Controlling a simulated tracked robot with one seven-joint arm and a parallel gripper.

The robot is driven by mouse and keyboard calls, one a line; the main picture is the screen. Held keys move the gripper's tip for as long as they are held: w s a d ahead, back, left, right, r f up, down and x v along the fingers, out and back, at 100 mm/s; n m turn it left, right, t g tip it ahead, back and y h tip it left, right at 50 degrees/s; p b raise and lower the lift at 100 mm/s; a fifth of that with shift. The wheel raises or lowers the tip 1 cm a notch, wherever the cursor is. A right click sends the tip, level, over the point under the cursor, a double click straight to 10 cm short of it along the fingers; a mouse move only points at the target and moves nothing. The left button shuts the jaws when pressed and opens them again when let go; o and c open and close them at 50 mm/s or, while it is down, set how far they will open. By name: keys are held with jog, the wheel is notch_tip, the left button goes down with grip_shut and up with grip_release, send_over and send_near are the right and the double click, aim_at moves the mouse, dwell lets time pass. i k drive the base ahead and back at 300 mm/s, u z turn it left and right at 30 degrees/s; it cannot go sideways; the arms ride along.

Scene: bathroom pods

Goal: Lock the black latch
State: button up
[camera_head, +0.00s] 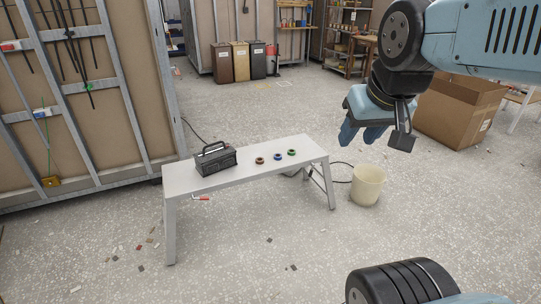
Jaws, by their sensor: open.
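I cannot make out a black latch in this view. My gripper (360,134) hangs in the air at the upper right, with its blue fingers pointing down. It is open and empty, and appears in front of the floor beyond the bench's right end. It is apart from the wall panels.
A cardboard box (455,110) sits behind my arm. A framed wall panel (110,60) stands left. The front floor is mostly clear, with small debris.

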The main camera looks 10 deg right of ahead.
aim_at(312, 170)
jog(key=z, duration=0.2)
jog(key=i, duration=0.3)
jog(key=z, duration=0.65)
jog(key=i, duration=1.85)
jog(key=u, duration=0.75)
jog(key=k, duration=0.85)
jog(key=u, duration=0.3)
jog(key=i, duration=0.15)
jog(key=z, duration=0.15)
